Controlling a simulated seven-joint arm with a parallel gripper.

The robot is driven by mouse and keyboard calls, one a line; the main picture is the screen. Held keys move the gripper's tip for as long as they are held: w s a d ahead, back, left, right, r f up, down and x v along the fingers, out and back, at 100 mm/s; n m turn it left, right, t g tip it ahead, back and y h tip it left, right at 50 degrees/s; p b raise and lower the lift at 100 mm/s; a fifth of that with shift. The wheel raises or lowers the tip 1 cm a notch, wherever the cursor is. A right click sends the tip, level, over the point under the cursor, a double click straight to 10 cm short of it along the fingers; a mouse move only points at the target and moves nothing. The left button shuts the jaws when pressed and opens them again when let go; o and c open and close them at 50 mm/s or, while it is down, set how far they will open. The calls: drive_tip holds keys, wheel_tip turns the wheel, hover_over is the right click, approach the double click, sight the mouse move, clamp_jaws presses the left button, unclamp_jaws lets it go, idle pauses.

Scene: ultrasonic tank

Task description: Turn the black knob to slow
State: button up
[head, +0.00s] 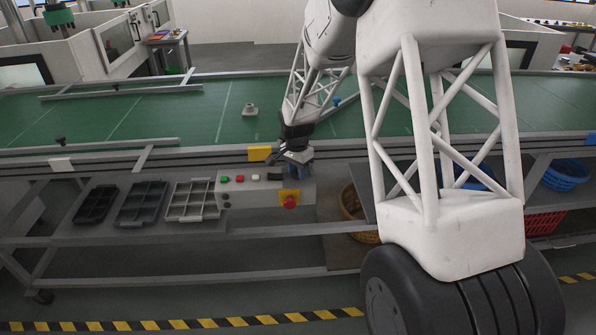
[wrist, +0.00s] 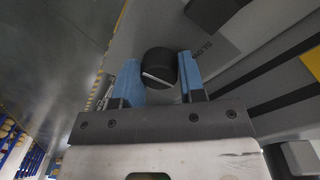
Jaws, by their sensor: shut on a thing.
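The black knob (wrist: 160,66) shows in the wrist view as a round black cap with a white pointer line across its face. It sits between the two blue fingers of my gripper (wrist: 161,76). My gripper is shut on it, though slim gaps seem to show beside the knob. Lettering that seems to read "SLOW" (wrist: 205,47) is on the panel just right of the knob, partly covered by the right finger. In the head view my gripper (head: 297,158) is at the right part of the grey control box (head: 240,197), and it hides the knob there.
The control box carries a red and a green button, and a red emergency stop (head: 290,202) on a yellow plate below my gripper. Three divided trays (head: 193,201) stand left of the box. The green conveyor (head: 180,115) runs behind, with a small grey part (head: 250,110) on it.

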drive_tip(key=n, duration=0.5)
drive_tip(key=shift+n, duration=0.4)
drive_tip(key=n, duration=0.5)
drive_tip(key=shift+s+n+t, duration=0.1)
drive_tip(key=shift+n+t, duration=0.2)
drive_tip(key=o, duration=0.9)
drive_tip(key=shift+o, duration=0.2)
drive_tip(key=shift+r, duration=0.15)
drive_tip(key=shift+a+r, duration=0.2)
drive_tip(key=shift+r, duration=3.6)
